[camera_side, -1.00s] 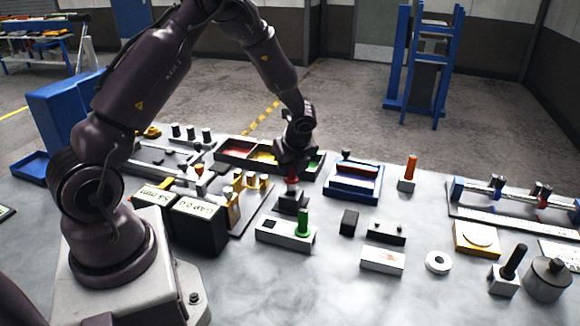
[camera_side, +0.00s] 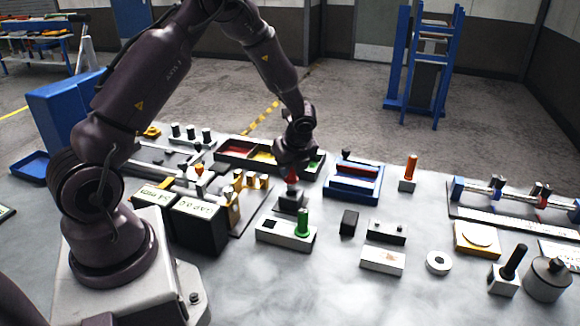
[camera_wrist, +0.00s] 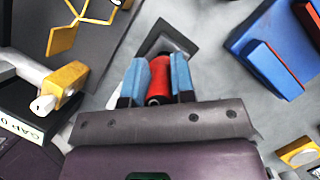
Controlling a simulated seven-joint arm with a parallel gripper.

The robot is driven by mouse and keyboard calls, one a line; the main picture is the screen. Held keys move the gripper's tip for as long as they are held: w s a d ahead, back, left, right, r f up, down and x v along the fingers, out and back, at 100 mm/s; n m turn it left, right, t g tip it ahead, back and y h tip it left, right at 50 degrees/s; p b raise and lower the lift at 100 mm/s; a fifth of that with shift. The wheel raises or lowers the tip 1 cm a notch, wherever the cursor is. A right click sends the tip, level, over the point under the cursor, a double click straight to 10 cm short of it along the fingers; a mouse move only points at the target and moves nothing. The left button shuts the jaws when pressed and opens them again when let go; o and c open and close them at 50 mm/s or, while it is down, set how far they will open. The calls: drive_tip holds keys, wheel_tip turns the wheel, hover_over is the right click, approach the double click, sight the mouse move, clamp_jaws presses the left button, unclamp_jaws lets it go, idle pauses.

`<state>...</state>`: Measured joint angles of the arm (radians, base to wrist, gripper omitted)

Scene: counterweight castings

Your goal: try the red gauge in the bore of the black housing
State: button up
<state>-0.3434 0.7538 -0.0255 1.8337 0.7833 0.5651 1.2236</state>
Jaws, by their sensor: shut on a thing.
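The red gauge (camera_side: 292,174) is upright in my gripper (camera_side: 293,166), over the black housing (camera_side: 290,200). In the wrist view the red gauge (camera_wrist: 157,78) sits between the two blue-grey fingers of my gripper (camera_wrist: 159,70), which are shut on it. The dark housing (camera_wrist: 178,44) shows just beyond the fingers there. The gauge lines up with the housing's top in the side view. The bore and the gauge's lower end are hidden, so I cannot tell how far the gauge is in.
A pale block (camera_side: 274,234) with a green gauge (camera_side: 303,222) stands close in front of the housing. Black labelled boxes (camera_side: 198,224) stand to the left. A blue tray (camera_side: 340,190) with a red bar lies to the right. Coloured bins (camera_side: 233,158) lie behind.

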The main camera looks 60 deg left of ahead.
sight(290, 180)
drive_tip(key=shift+f, duration=2.15)
idle(1.9)
drive_tip(key=shift+r, duration=0.15)
drive_tip(key=shift+r, duration=1.75)
drive_tip(key=shift+r, duration=2.55)
